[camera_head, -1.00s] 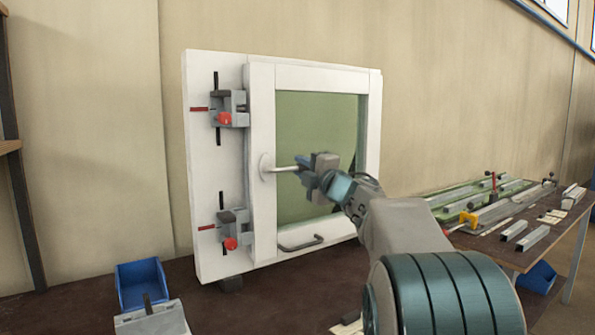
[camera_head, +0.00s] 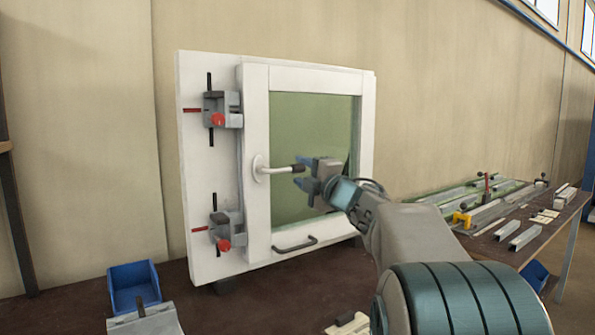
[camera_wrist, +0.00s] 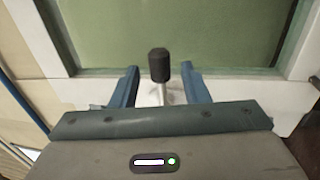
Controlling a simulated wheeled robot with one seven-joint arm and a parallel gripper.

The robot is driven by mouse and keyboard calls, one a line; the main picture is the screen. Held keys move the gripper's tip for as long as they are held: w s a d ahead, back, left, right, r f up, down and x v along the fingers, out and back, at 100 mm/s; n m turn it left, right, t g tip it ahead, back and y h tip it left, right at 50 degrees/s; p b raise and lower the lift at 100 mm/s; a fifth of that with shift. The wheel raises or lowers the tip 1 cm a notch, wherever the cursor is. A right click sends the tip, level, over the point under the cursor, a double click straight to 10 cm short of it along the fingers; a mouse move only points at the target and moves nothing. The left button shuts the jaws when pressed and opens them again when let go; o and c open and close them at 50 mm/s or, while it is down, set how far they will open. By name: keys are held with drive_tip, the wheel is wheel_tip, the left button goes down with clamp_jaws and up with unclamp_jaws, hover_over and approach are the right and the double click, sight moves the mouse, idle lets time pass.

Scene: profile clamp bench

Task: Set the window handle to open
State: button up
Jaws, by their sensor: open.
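The white window (camera_head: 256,205) stands upright on the bench with a green pane (camera_head: 308,130). Its handle (camera_head: 277,170) sits on the left side of the sash frame, points sideways to the right, about level, and has a dark grip at its end. In the wrist view the handle's dark end (camera_wrist: 159,64) shows between the two blue fingers (camera_wrist: 159,85), with a gap on both sides. Part of the handle's shaft is hidden behind my gripper's body there.
Two grey clamps with red knobs (camera_head: 222,108) (camera_head: 226,232) hold the window's left side. A dark pull bar (camera_head: 295,244) is low on the sash. A blue bin (camera_head: 134,285) stands at the lower left. A side table (camera_head: 535,235) with metal profiles is right.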

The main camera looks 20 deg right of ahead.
drive_tip(key=v, duration=1.1)
drive_tip(key=shift+w, duration=0.1)
drive_tip(key=s+a+f+m+g+h+p, duration=0.2)
drive_tip(key=s+a+f+m+g+p, duration=0.2)
drive_tip(key=s+f+m+g+p, duration=0.1)
drive_tip(key=s+a+f+m+g+h+p, duration=0.2)
drive_tip(key=s+f+m+g+p, duration=0.3)
drive_tip(key=s+m, duration=0.4)
drive_tip(key=s+a+f+m+g+h+p, duration=0.2)
drive_tip(key=s+a+f+m+g+p, duration=0.3)
drive_tip(key=s, duration=0.7)
drive_tip(key=m+g+p, duration=0.1)
drive_tip(key=m+p, duration=0.1)
drive_tip(key=shift+a+m+p, duration=0.35)
drive_tip(key=shift+m, duration=0.05)
drive_tip(key=shift+r, duration=0.1)
drive_tip(key=shift+c, duration=0.2)
